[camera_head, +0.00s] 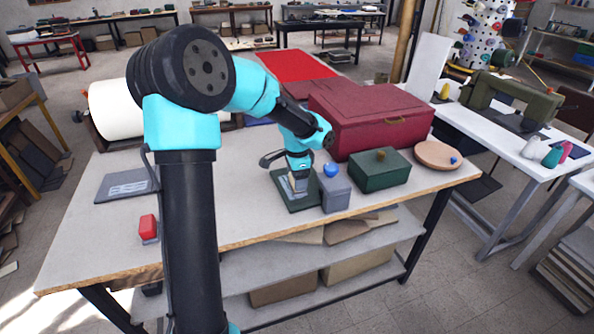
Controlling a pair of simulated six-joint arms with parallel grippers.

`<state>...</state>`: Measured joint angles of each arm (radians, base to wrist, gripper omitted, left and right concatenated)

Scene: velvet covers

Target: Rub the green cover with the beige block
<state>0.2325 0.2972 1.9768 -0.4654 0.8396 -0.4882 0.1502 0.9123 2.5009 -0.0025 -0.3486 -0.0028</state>
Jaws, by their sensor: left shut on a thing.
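The green cover (293,203) is a dark green flat panel lying on the workbench, with a pale streaked patch on its top. My left gripper (299,176) points down over it, shut on the beige block (299,186). The block is small and mostly covered by the fingers. It appears at the surface of the pale patch, but I cannot tell whether it touches. My right gripper is not in view.
A grey box with a blue ball (336,192) stands just right of the cover. Beyond are a green box (380,170), a round wooden dish (437,155) and a maroon chest (370,117). A grey panel (127,183) and a red block (148,226) lie left.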

